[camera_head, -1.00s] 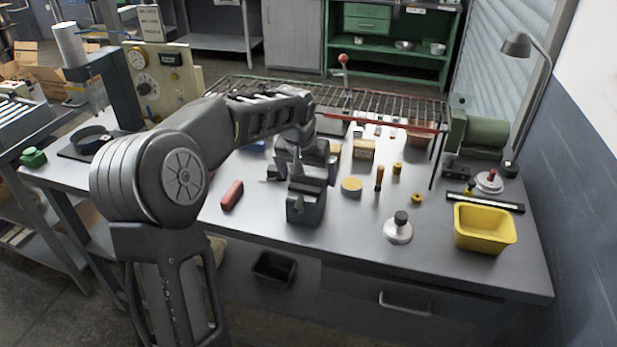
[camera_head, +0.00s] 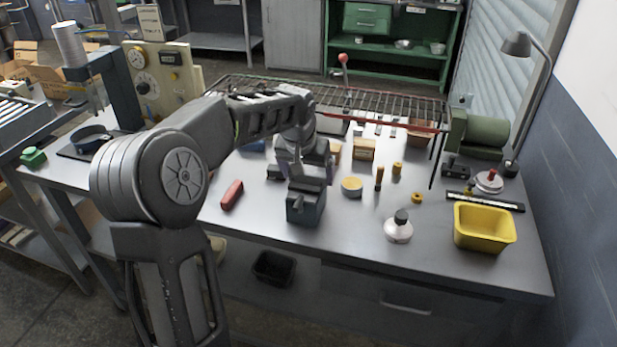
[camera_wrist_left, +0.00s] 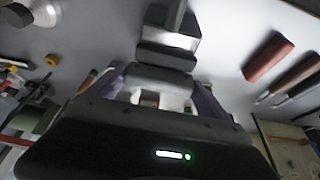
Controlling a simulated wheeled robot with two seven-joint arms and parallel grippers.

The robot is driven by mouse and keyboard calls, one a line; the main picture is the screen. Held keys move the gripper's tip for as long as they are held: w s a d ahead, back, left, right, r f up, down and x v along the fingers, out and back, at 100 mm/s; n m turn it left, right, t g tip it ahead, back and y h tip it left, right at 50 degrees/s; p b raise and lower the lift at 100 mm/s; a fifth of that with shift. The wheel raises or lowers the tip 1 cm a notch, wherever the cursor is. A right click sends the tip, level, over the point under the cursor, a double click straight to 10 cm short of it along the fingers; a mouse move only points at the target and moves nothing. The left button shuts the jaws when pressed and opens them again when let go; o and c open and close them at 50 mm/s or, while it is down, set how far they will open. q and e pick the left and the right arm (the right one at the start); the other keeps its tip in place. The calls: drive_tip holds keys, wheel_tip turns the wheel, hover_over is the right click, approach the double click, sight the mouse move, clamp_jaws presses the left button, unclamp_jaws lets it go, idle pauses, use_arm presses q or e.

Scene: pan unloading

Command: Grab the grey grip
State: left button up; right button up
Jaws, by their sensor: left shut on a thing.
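My left gripper (camera_head: 300,166) reaches over the bench from the left. In the left wrist view its fingers (camera_wrist_left: 160,92) are shut on the grey grip (camera_wrist_left: 160,77), a dark grey bar between the fingertips. Just beyond it is a dark grey block with a pale, shiny face (camera_wrist_left: 168,42). In the head view a dark grey block (camera_head: 305,208) stands right below and in front of the gripper. The wrist partly hides the grip there, and I cannot tell how it joins the block. My right gripper is out of view.
A red bar (camera_head: 232,194) lies left of the block. A round yellow tin (camera_head: 352,187), small yellow parts, a white-based knob (camera_head: 398,230) and a yellow bin (camera_head: 485,228) stand to the right. A wire rack (camera_head: 390,106) spans the back. The bench's front middle is clear.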

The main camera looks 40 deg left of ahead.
sight(308, 173)
use_arm(q)
wheel_tip(308, 173, up, 10)
drive_tip(key=shift+b, duration=0.3)
idle(0.3)
idle(1.6)
